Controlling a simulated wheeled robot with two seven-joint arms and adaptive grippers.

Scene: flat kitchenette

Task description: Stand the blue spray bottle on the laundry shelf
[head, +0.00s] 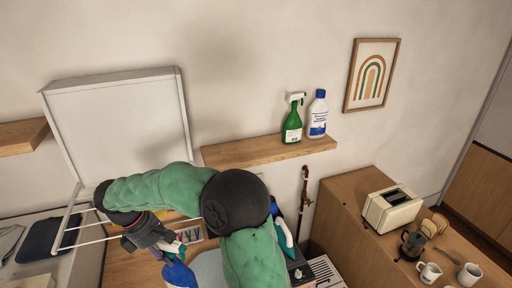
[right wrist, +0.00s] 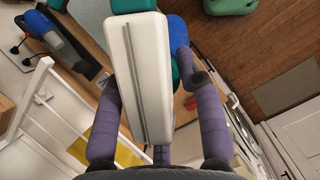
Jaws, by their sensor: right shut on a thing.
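The blue spray bottle (head: 178,272) hangs from my right gripper (head: 163,243) at the lower left of the head view, below shelf height. Its white and teal spray head is nearest the gripper. In the right wrist view the white head (right wrist: 138,80) fills the middle between my purple fingers (right wrist: 160,120), with part of the blue body (right wrist: 178,35) behind it. My right gripper is shut on the bottle. The wooden wall shelf (head: 240,156) is right of the gripper. Its left part is bare. My left gripper is in neither view.
A green spray bottle (head: 292,122) and a white-and-blue bottle (head: 318,116) stand on the shelf's right part. A white rack (head: 120,120) is on the wall at left. A toaster (head: 392,208) and mugs (head: 429,272) stand on the wooden cabinet at right.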

